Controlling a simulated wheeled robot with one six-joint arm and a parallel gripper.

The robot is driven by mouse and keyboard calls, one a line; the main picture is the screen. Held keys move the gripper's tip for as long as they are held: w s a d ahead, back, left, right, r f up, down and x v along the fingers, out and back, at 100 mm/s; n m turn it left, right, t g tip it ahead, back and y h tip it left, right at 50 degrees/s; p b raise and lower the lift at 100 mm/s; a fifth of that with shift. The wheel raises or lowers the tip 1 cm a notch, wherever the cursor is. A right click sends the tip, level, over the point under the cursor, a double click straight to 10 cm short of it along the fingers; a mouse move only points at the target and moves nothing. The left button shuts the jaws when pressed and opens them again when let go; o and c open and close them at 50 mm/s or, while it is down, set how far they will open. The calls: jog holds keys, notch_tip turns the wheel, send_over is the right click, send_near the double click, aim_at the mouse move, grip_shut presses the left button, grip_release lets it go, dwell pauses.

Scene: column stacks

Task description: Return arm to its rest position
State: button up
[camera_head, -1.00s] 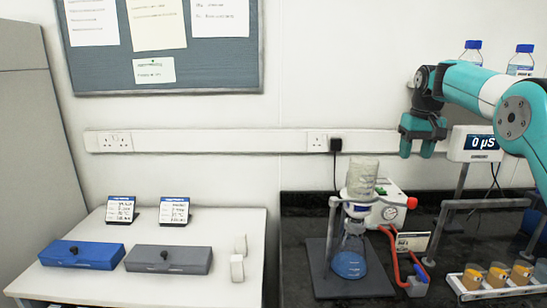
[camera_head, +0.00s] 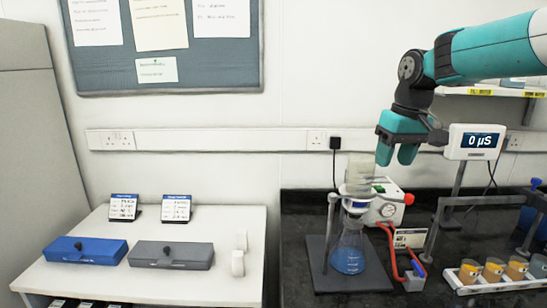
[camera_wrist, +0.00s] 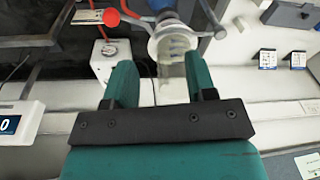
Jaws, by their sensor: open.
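My gripper (camera_head: 396,154) is open in the head view, pointing down above and slightly right of the glass column (camera_head: 361,168). In the wrist view my gripper (camera_wrist: 157,85) has its two teal fingers spread apart. The column (camera_wrist: 172,48) shows beyond and between the fingertips, and nothing is held. The column stands over a flask (camera_head: 348,250) with blue liquid, on a dark stand (camera_head: 325,265). My teal arm reaches in from the upper right.
A white pump box with a gauge (camera_head: 388,211) and red hose stands right of the flask. A meter display (camera_head: 475,142) reads 0 µS. Several amber-filled cups (camera_head: 493,269) sit in a rack at right. Blue (camera_head: 85,250) and grey (camera_head: 171,255) boxes lie on the white table.

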jog(key=s+a+f+n+y, duration=0.1)
jog(key=s+a+f, duration=0.1)
jog(key=s, duration=0.9)
jog(key=s+a+f+n+y, duration=0.1)
jog(key=s+a, duration=0.4)
jog(key=s, duration=0.6)
jog(key=s+a+f+n+g+y, duration=0.1)
jog(key=s+a+f+n, duration=0.1)
jog(key=s, duration=0.9)
jog(key=shift+a+f, duration=0.7)
jog(key=shift+a, duration=0.15)
